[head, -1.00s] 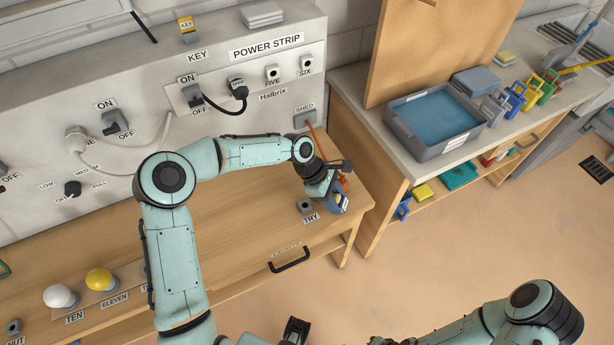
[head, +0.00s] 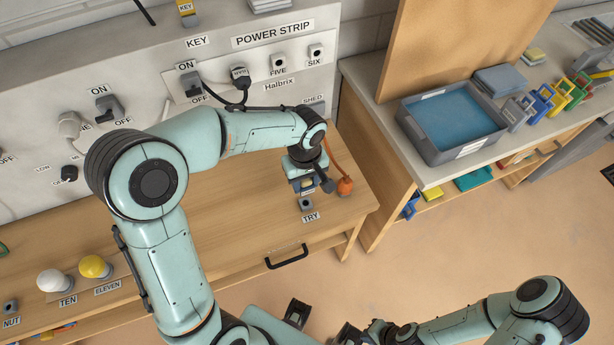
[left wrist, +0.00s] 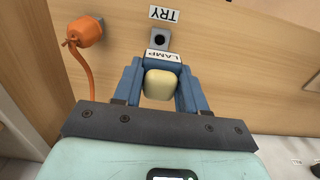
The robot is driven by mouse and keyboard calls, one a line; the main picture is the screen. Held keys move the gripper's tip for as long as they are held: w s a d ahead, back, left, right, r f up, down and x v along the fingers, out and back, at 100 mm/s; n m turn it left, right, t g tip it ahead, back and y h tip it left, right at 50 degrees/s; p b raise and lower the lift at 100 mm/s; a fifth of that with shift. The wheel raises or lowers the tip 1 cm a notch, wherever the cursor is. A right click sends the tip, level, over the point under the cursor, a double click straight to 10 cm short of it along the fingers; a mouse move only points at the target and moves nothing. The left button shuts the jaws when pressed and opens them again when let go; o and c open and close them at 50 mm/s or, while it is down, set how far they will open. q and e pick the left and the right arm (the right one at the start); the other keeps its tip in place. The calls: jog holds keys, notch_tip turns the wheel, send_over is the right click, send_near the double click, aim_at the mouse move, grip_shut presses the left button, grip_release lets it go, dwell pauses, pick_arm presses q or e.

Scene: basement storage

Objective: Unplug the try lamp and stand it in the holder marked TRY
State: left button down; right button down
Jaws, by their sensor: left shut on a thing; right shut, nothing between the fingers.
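My left gripper (head: 305,184) is shut on a small cream block-shaped lamp with a white LAMP label; the lamp (left wrist: 159,84) shows between the blue fingers in the left wrist view. It is held just behind the grey holder (head: 306,204) marked TRY, near the bench's front edge. The holder's dark round hole (left wrist: 160,39) shows just beyond the lamp, apart from it in the picture. An orange corded connector (head: 345,187) sits to the right of the gripper, apart from the lamp. My right gripper (head: 352,332) is low in the head view, shut and empty, partly cut off.
The panel with the power strip (head: 250,75) stands behind the bench. White and yellow bulbs (head: 95,267) stand at the bench's left. A grey tray (head: 455,150) is on the right-hand counter. The bench middle (head: 220,220) looks clear.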

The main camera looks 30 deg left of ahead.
aim_at(306, 192)
pick_arm(q)
jog(key=shift+r, duration=0.1)
pick_arm(e)
jog(key=shift+r, duration=0.1)
